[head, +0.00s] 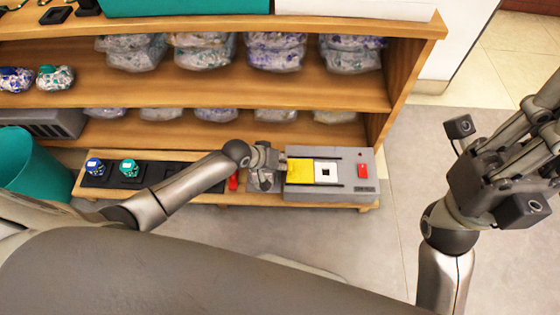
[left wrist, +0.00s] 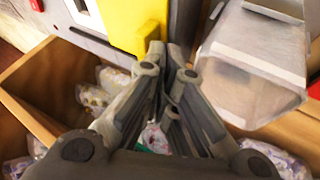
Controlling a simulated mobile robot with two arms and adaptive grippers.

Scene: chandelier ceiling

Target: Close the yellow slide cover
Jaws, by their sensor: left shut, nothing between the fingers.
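The yellow slide cover (head: 299,170) is on the left part of a grey box's (head: 335,193) top, between two dark rails. To its right a white square (head: 326,172) with a dark hole lies uncovered. My left gripper (head: 281,168) is shut and empty at the cover's left end. In the left wrist view its fingertips (left wrist: 172,52) are close to the yellow cover (left wrist: 135,22); I cannot tell whether they touch. My right gripper (head: 510,150) is raised at the right, away from the box; its fingers run toward the picture edge.
A red switch (head: 363,171) is on the box's right end. A small red item (head: 233,181) lies left of my left gripper. Blue (head: 94,166) and teal (head: 129,167) items sit on the bench's dark pads. Shelves with wrapped bags (head: 275,52) stand behind. The floor at right is clear.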

